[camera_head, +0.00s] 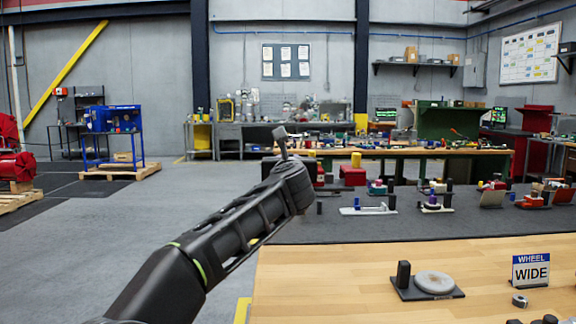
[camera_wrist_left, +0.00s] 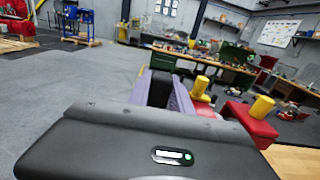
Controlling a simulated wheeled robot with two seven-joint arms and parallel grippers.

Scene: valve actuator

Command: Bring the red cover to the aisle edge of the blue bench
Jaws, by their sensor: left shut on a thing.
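My left gripper (camera_wrist_left: 161,90) is shut on a dark piece between its purplish fingers, seen in the left wrist view; the piece's shape is mostly hidden by the gripper body. In the head view my own wrist hides the fingers. Two red blocks with yellow knobs lie to the right of the gripper: a nearer one (camera_wrist_left: 258,127), also in the head view (camera_head: 353,176), and one partly hidden (camera_wrist_left: 205,110). I cannot tell which is the red cover. The blue bench (camera_head: 122,133) stands far left on a wooden pallet; it shows in the left wrist view (camera_wrist_left: 80,39). My right gripper is out of view.
A dark-topped table (camera_head: 400,228) with several small fixtures spans the middle right. A wooden table (camera_head: 340,285) in front holds a black plate with a grey disc (camera_head: 434,283) and a WHEEL WIDE sign (camera_head: 530,271). The grey floor (camera_head: 120,235) at left is open.

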